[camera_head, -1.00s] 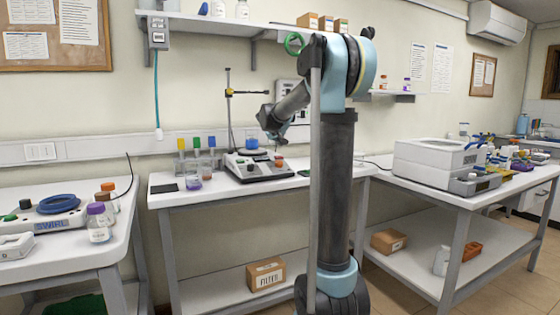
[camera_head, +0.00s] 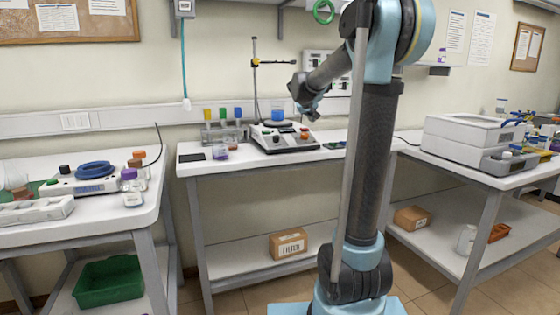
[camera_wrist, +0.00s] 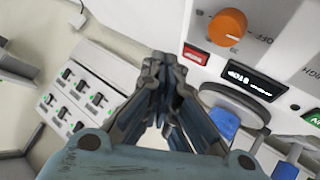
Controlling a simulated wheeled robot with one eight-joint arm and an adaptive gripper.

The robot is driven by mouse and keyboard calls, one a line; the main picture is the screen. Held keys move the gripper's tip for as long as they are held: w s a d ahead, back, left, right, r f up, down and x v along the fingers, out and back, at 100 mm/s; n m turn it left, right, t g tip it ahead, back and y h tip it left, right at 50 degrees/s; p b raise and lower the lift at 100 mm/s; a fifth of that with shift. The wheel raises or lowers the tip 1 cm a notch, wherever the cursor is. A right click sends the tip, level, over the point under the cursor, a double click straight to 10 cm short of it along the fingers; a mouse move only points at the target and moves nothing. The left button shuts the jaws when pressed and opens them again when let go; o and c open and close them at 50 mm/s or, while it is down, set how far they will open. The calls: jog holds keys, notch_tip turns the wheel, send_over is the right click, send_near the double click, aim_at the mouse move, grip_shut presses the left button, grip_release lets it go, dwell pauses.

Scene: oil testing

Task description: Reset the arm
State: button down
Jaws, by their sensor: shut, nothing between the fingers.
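My arm stands folded up in the right half of the head view. My gripper (camera_head: 308,108) hangs from its end, apart from the hot plate and above its right side. In the wrist view my gripper (camera_wrist: 163,75) shows with its fingertips together and nothing between them. The hot plate (camera_head: 270,142) stands on the middle table with a beaker of blue liquid (camera_head: 278,115) on it. A panel with an orange knob (camera_wrist: 228,27) and a small dark display fills the upper right of the wrist view.
A stand with a yellow clamp (camera_head: 256,62) rises behind the hot plate. Capped tubes (camera_head: 223,125) stand to its left. The left table (camera_head: 100,217) holds a device with a blue ring (camera_head: 96,169). A white machine (camera_head: 465,140) is on the right table. A green bin (camera_head: 108,280) sits low left.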

jog(key=s+f+g+y, duration=0.1)
jog(key=s+f+g, duration=0.1)
jog(key=s+f, duration=0.8)
jog(key=s+f+g+y, duration=0.1)
jog(key=s+f+g, duration=0.2)
jog(key=s+f, duration=0.7)
jog(key=s+f+m+g+y, duration=0.1)
jog(key=s+f, duration=0.9)
jog(key=s, duration=2.1)
jog(key=shift+g+y, duration=0.6)
jog(key=shift+g, duration=0.5)
jog(key=shift+a, duration=0.1)
jog(key=shift+w+f, duration=0.15)
jog(key=shift+w, duration=0.25)
